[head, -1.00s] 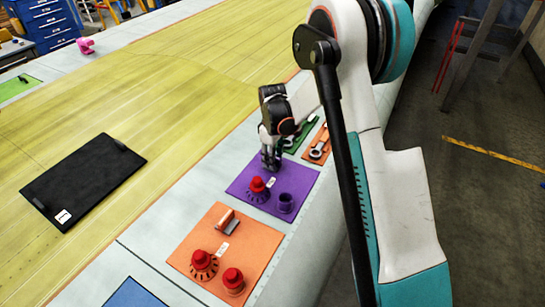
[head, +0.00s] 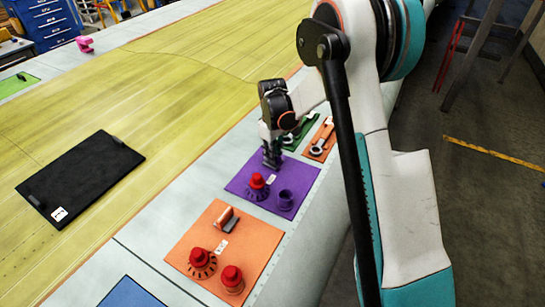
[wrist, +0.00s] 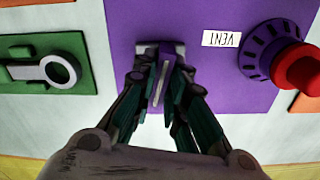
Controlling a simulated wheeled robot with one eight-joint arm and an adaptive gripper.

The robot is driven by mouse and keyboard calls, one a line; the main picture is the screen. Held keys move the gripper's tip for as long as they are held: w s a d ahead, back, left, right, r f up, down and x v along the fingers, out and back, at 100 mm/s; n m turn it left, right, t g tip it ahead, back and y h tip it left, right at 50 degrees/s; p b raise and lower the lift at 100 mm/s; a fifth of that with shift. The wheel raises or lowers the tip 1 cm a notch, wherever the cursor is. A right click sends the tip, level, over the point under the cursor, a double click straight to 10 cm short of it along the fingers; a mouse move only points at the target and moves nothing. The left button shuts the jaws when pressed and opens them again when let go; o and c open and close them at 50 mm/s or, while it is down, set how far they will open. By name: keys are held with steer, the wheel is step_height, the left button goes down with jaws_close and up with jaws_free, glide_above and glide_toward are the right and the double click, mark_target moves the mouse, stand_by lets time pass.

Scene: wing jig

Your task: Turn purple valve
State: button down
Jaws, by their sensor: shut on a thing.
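The purple panel (head: 240,186) lies on the pale wing edge in the head view, and it also fills the middle of the wrist view (wrist: 216,80). My gripper (head: 271,163) is at the panel's far end. In the wrist view my gripper (wrist: 160,66) is shut on the purple valve's narrow upright handle (wrist: 160,78), which shows between the fingers. The fingers hide most of the valve, so its turn angle is hard to read. A purple dial with a red cap (head: 257,183) stands just nearer on the panel, with a short purple cup-shaped fitting (head: 285,200) beside it.
A green panel (head: 299,135) and a far orange panel (head: 317,150) lie beyond my gripper. A near orange panel (head: 203,232) carries a handle and two red-capped fittings. A white label (wrist: 221,39) sits beside the valve. A black tablet-like plate (head: 80,180) lies left.

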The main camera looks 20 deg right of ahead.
steer(key=m+b, duration=0.2)
steer(key=m, duration=0.1)
steer(key=shift+f+m, duration=0.15)
steer(key=shift+m, duration=0.15)
steer(key=m+b, duration=0.3)
steer(key=m, duration=0.1)
steer(key=shift+m, duration=0.3)
steer(key=m+b, duration=0.1)
steer(key=m, duration=0.2)
steer(key=shift+m, duration=0.3)
steer(key=shift+m+b, duration=0.65)
steer(key=shift+m, duration=1.05)
steer(key=c, duration=1.6)
jaws_free()
steer(key=shift+r, duration=0.2)
